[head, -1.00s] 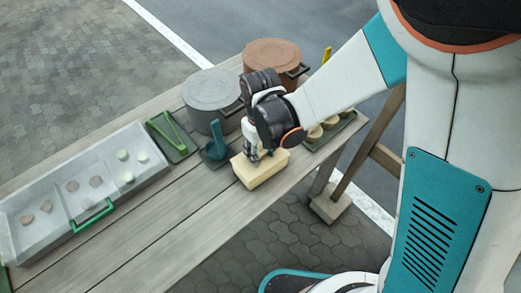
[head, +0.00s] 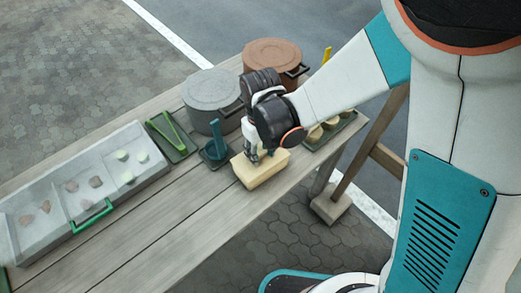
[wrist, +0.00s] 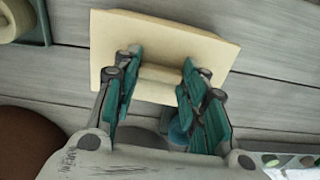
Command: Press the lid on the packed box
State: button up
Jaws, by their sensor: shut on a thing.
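The pale cream box (head: 263,173) stands near the front edge of the wooden table, below my gripper (head: 258,157). In the wrist view the cream lid (wrist: 170,32) shows as a flat rectangle with a raised bar handle (wrist: 160,74). My gripper (wrist: 162,60) has its teal fingers at either end of this bar and is shut on it. The lid covers the box top, so the contents are hidden. I cannot tell whether a gap is left between lid and box.
A grey pot (head: 212,97) and a brown pot (head: 271,58) stand behind. A blue ladle in a dark holder (head: 216,152) is just left of the box. A tray of round cups (head: 331,130) is close on the right. A divided clear case (head: 85,187) lies left.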

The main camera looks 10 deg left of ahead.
jog(key=shift+f+b, duration=0.5)
jog(key=shift+b, duration=0.05)
dwell(0.9)
jog(key=o, duration=0.8)
jog(key=shift+o, duration=0.6)
jog(key=o, duration=0.4)
jog(key=shift+r, duration=0.1)
jog(key=shift+r+p, duration=2.1)
jog(key=shift+r, duration=0.9)
